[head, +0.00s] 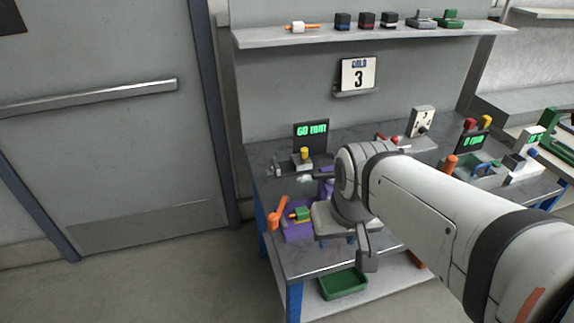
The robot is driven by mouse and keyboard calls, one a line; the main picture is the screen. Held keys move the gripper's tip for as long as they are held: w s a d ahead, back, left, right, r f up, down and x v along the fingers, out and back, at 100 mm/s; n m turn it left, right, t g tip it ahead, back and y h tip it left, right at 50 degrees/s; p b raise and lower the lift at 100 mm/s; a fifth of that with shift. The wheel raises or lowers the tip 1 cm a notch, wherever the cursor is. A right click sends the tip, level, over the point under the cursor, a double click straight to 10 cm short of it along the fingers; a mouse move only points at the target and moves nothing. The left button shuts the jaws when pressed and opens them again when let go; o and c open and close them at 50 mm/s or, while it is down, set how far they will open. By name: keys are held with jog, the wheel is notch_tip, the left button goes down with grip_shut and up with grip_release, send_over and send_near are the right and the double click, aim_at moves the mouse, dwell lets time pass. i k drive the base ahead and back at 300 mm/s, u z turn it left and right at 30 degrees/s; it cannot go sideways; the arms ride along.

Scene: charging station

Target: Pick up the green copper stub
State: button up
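My arm reaches in from the lower right and ends just right of this fixture. My gripper (366,260) points down near the bench's front edge, apart from the green piece. Its fingers are mostly hidden by my wrist, so its opening does not show.
An orange handle (278,213) stands left of the purple fixture. A display reading 60 (311,135) stands behind. A green tray (343,283) lies on the lower shelf. A wall shelf (370,35) holds several small parts. The bench's right side is crowded with devices.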

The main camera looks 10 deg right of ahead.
aim_at(300, 213)
jog(key=u, duration=1.95)
jog(key=k, duration=1.55)
jog(key=z, duration=1)
jog(key=i, duration=1.55)
jog(key=z, duration=0.05)
